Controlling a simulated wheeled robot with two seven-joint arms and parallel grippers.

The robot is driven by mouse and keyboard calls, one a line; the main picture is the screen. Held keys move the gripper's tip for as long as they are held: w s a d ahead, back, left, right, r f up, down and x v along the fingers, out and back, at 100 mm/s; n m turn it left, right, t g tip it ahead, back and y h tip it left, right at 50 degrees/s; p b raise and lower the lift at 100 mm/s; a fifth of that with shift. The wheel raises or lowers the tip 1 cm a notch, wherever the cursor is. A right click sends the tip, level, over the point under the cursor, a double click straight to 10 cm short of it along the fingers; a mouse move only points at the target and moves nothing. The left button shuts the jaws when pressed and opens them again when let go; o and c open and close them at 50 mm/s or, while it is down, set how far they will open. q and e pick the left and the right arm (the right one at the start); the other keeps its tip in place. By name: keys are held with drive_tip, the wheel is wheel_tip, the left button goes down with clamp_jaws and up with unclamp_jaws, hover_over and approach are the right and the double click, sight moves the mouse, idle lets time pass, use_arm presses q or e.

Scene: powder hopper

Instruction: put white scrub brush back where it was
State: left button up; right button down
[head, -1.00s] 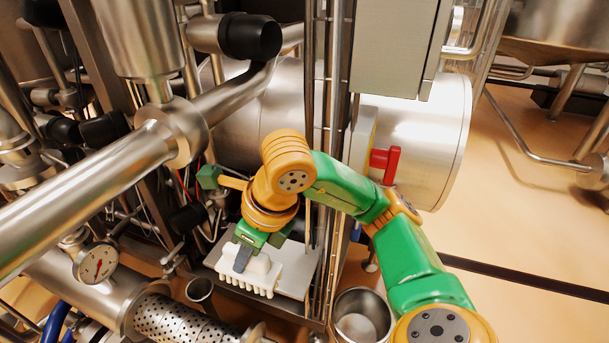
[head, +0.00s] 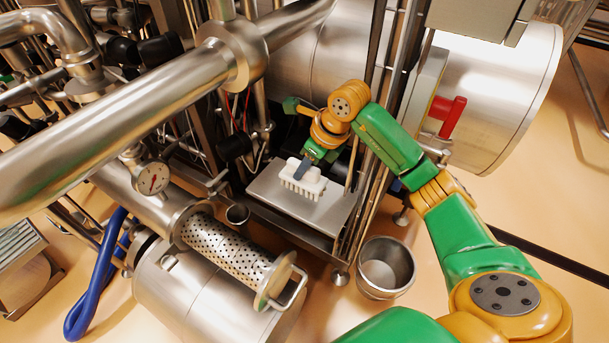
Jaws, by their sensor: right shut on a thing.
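The white scrub brush (head: 304,184) is in the head view, bristles downward, just over or on a flat grey metal plate (head: 268,190) inside the machine frame. I cannot tell whether its bristles touch the plate. My right gripper (head: 303,170) is shut on the brush from above, its dark fingers against the brush's top. The arm reaches in from the right past the upright frame bars. My left gripper is not in view.
Upright steel bars (head: 378,200) stand right of the plate. A steel bucket (head: 385,268) is on the floor in front. A perforated cylinder (head: 225,250), a gauge (head: 152,179) and a blue hose (head: 95,275) lie left. A large pipe (head: 130,105) crosses the upper left. A red handle (head: 447,115) is at right.

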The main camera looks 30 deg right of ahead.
sight(304, 177)
wheel_tip(304, 177, down, 3)
drive_tip(key=shift+w+f, duration=0.1)
drive_tip(key=shift+f, duration=0.2)
drive_tip(key=c, duration=0.7)
unclamp_jaws()
drive_tip(key=shift+r, duration=0.35)
drive_tip(key=p+v, duration=0.1)
drive_tip(key=v, duration=1)
drive_tip(key=shift+s+d+r, duration=0.15)
drive_tip(key=shift+s+r, duration=0.05)
drive_tip(key=shift+r, duration=0.1)
drive_tip(key=shift+f, duration=0.1)
